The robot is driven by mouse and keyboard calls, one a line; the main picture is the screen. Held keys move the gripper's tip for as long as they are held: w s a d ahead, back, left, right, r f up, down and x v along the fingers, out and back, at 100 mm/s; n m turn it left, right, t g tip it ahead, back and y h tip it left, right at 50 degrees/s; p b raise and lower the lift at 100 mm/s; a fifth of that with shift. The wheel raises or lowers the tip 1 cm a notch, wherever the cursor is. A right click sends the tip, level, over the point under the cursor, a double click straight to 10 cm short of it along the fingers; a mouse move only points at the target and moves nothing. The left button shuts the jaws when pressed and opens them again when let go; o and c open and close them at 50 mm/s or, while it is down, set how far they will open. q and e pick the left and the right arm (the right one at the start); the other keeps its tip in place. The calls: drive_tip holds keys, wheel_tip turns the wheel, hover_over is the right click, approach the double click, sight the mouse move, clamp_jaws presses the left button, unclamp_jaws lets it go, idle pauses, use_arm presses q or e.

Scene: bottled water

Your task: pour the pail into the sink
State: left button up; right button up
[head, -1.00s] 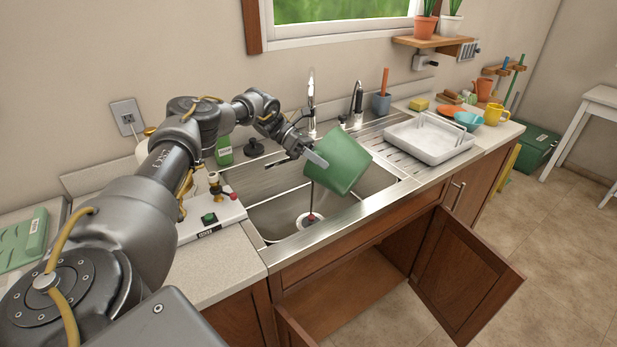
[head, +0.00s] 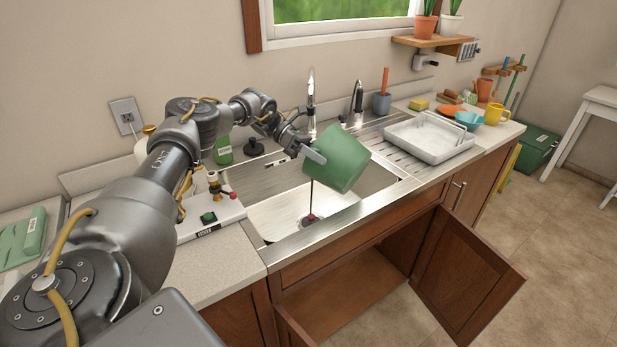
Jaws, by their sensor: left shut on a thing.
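The green pail (head: 337,160) is in the head view, held tilted above the sink (head: 275,212), its mouth turned down to the left. My left gripper (head: 313,153) is shut on the pail at its upper left side. A thin dark stream runs from the pail's lower left edge down into the basin. It ends near a small red thing (head: 310,217) on the basin floor, which looks pale around it. The inside of the pail is hidden. My right gripper is not in view.
A faucet (head: 311,95) and a black-handled tap (head: 356,103) stand behind the sink. A white drying tray (head: 430,138) is to the right, a white box with knobs (head: 212,215) to the left. A cabinet door (head: 465,272) hangs open below.

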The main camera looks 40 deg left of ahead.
use_arm(q)
drive_tip(key=shift+a+r+h+b, duration=0.25)
drive_tip(key=shift+a+h+b, duration=0.1)
drive_tip(key=shift+a+b, duration=0.3)
drive_tip(key=shift+a+r+h+b, duration=0.2)
drive_tip(key=shift+a+h+b, duration=0.15)
drive_tip(key=shift+a+b, duration=0.3)
idle(0.7)
